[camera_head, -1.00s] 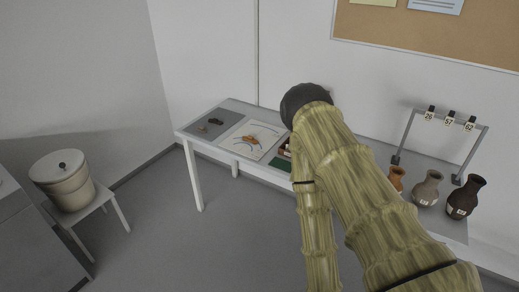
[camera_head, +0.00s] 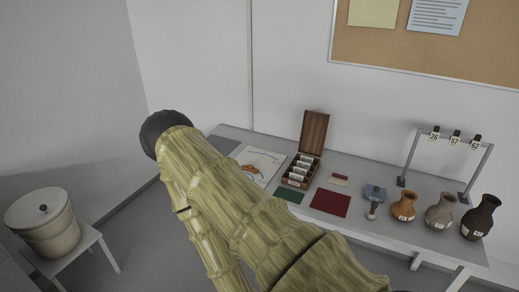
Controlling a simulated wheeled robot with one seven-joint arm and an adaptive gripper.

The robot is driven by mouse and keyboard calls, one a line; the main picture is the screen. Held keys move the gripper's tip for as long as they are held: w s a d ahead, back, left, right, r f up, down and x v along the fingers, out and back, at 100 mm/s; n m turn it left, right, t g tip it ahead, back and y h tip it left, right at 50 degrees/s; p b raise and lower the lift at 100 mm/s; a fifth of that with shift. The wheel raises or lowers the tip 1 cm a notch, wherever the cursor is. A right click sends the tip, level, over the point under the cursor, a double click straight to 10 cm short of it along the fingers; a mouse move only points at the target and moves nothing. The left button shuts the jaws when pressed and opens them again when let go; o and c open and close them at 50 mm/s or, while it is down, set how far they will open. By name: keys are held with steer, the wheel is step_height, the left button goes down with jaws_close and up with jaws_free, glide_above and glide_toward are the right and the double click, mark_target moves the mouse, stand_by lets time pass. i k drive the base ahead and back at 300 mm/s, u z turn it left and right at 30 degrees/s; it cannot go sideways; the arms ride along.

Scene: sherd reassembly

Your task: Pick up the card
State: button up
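A small cream card with a dark red band (camera_head: 339,180) lies flat on the table (camera_head: 375,172), just behind a dark red mat (camera_head: 330,203). Small numbered tags, 26 (camera_head: 434,136), 57 (camera_head: 454,139) and 62 (camera_head: 475,143), hang on a grey rack (camera_head: 410,158) at the right; I cannot tell whether the task's card is one of these or the cream one. My arm crosses the lower left and middle of the view, left of the cream card. My gripper is not visible.
An open wooden box (camera_head: 314,132) with labelled compartments stands mid-table, a green mat (camera_head: 289,195) before it. A drawing sheet (camera_head: 270,158) lies left. A blue-topped item (camera_head: 374,192) and orange (camera_head: 403,207), grey (camera_head: 440,211) and dark (camera_head: 480,217) vases stand right. A lidded pot (camera_head: 46,226) sits on a stool.

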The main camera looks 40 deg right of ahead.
mark_target(305, 159)
steer(key=u, duration=0.05)
steer(key=i, duration=1.5)
steer(key=z, duration=1.05)
steer(key=i, duration=0.8)
steer(key=z, duration=0.95)
